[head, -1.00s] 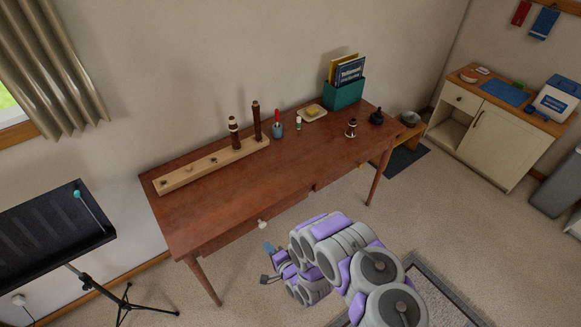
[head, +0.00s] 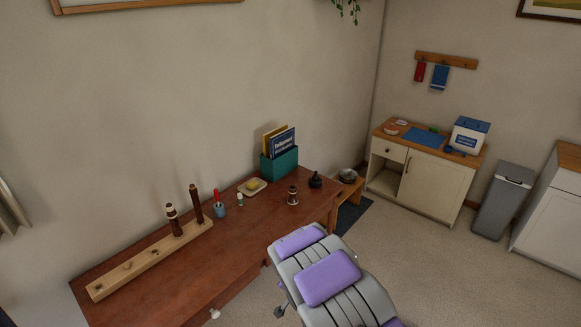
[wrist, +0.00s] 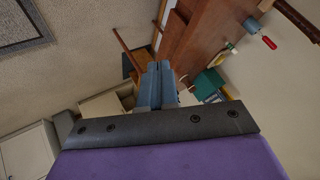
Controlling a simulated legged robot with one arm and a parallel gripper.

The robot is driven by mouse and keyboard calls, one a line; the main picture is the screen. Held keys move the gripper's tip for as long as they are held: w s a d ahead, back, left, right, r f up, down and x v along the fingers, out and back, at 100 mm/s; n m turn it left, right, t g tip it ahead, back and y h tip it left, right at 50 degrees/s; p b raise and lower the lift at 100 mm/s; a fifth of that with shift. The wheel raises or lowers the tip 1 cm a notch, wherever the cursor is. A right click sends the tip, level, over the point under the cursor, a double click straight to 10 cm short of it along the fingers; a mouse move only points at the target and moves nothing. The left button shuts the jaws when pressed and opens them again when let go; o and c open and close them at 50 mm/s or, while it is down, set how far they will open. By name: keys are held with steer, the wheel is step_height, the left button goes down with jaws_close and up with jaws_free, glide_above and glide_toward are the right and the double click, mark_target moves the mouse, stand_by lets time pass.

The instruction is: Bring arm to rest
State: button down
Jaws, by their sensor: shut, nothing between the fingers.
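My gripper (wrist: 158,85) shows in the wrist view, its two blue-grey fingers pressed together with nothing between them. The wrist view is rolled well over, and the desk lies beyond the fingers, apart from them. In the head view my grey and purple arm is folded at the lower middle, in front of the desk. It hides the desk's front right part, and the gripper's fingers cannot be made out there.
The wooden desk (head: 180,262) holds a peg block (head: 150,262), a cup (head: 220,211), a soap dish (head: 252,187) and a teal file box (head: 279,168). A cabinet (head: 428,180) and a grey bin (head: 503,202) stand right. Open floor lies between.

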steer(key=s+d+r+g+h, duration=0.2)
steer(key=s+d+r, duration=0.55)
steer(key=r, duration=0.25)
steer(key=s+d+r+g+h, duration=0.2)
steer(key=s+d+r+g, duration=0.1)
steer(key=s+d+r, duration=0.6)
steer(key=s+a+r+n+g, duration=0.1)
steer(key=s+r, duration=0.2)
steer(key=s, duration=0.6)
steer(key=s+a+r+n+g+y, duration=0.1)
steer(key=s+r, duration=0.3)
steer(key=s, duration=0.6)
steer(key=s+a+r+n+g, duration=0.1)
steer(key=s+r+n+g, duration=0.1)
steer(key=s, duration=0.7)
step_height(320, 180, up, 2)
steer(key=shift+s+n+g+y+b, duration=0.15)
steer(key=shift+n+g+y+b, duration=0.25)
steer(key=shift+g, duration=0.3)
